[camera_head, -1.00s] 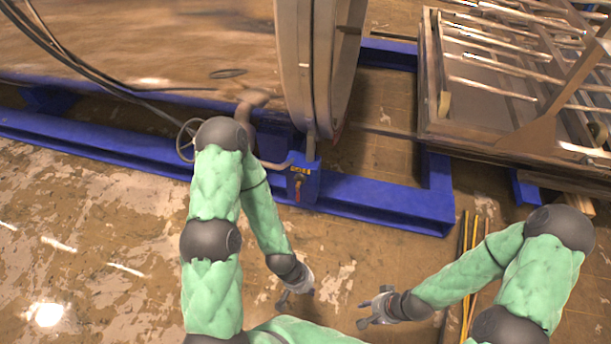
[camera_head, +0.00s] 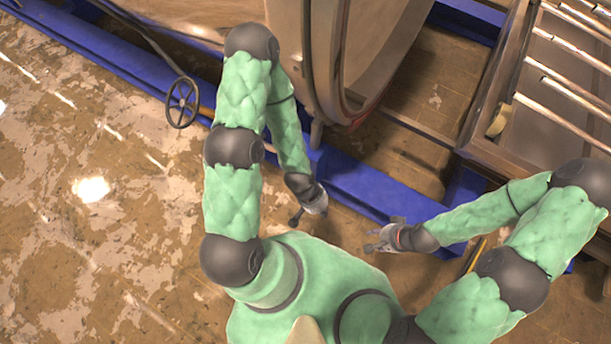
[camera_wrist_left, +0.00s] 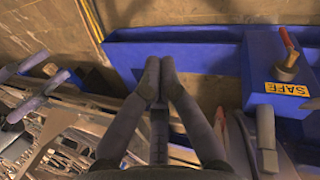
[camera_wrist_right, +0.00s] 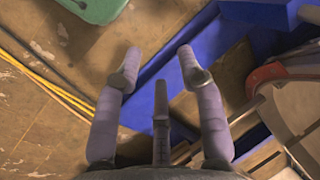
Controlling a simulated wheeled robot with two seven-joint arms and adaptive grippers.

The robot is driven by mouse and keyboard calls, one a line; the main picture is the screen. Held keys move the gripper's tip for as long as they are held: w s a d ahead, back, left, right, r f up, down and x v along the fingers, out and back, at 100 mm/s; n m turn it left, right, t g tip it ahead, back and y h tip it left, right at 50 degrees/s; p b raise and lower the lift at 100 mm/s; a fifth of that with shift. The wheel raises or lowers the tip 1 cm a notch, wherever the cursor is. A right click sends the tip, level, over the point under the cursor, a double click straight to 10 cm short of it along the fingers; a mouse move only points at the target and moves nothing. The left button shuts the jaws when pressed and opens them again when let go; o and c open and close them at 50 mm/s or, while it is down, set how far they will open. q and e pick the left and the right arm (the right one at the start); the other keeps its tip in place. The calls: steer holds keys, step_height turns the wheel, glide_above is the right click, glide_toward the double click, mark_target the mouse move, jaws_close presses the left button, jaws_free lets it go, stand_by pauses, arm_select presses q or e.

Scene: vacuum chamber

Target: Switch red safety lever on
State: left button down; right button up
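The red safety lever (camera_wrist_left: 286,40) shows at the right of the left wrist view. It sits on a blue box (camera_wrist_left: 262,62), its handle pointing to the top of the picture, away from a yellow SAFE label (camera_wrist_left: 287,89). In the head view my left arm appears to hide the lever. My left gripper (camera_wrist_left: 159,80) has its fingertips together with nothing between them, to the left of the lever and apart from it. In the head view it (camera_head: 309,212) is in front of the blue frame. My right gripper (camera_wrist_right: 160,66) is open and empty, to the right of the left one (camera_head: 376,240).
The blue floor frame (camera_head: 358,184) runs in front of me, under the big round chamber (camera_head: 385,40). A black handwheel (camera_head: 182,102) is at the left. A rack with metal rods (camera_head: 560,90) stands at the right. The floor at the left is clear.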

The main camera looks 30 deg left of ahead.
arm_select(q)
steer(key=shift+s, duration=0.15)
arm_select(e)
steer(key=shift+s, duration=0.15)
steer(key=shift+o, duration=0.9)
steer(key=shift+r, duration=0.1)
steer(key=shift+o, duration=1.4)
arm_select(q)
steer(key=s+d+f+m+g+b, duration=0.2)
steer(key=d+f+m+g+b, duration=0.2)
steer(key=f+m, duration=0.4)
steer(key=a+f+m+g+y+b, duration=0.1)
steer(key=a+f+m+y+b, duration=0.15)
steer(key=f, duration=0.25)
steer(key=a+f+m+g+y+b, duration=0.1)
steer(key=f+m+y, duration=0.1)
steer(key=f+m, duration=0.3)
steer(key=w+a+f+m+t+y+b, duration=0.2)
steer(key=w+a+f+m+t+y, duration=0.1)
steer(key=w, duration=0.5)
steer(key=w+a+f+m+t+y+b, duration=0.3)
steer(key=w+a+f+m+t+y, duration=0.1)
steer(key=w, duration=0.4)
step_height(320, 180, down, 3)
steer(key=shift+w+a+r+m+t+y, duration=0.2)
steer(key=shift+w+m+t+y, duration=0.1)
steer(key=shift+m+t+y, duration=0.25)
arm_select(e)
step_height(320, 180, down, 13)
steer(key=shift+r, duration=0.2)
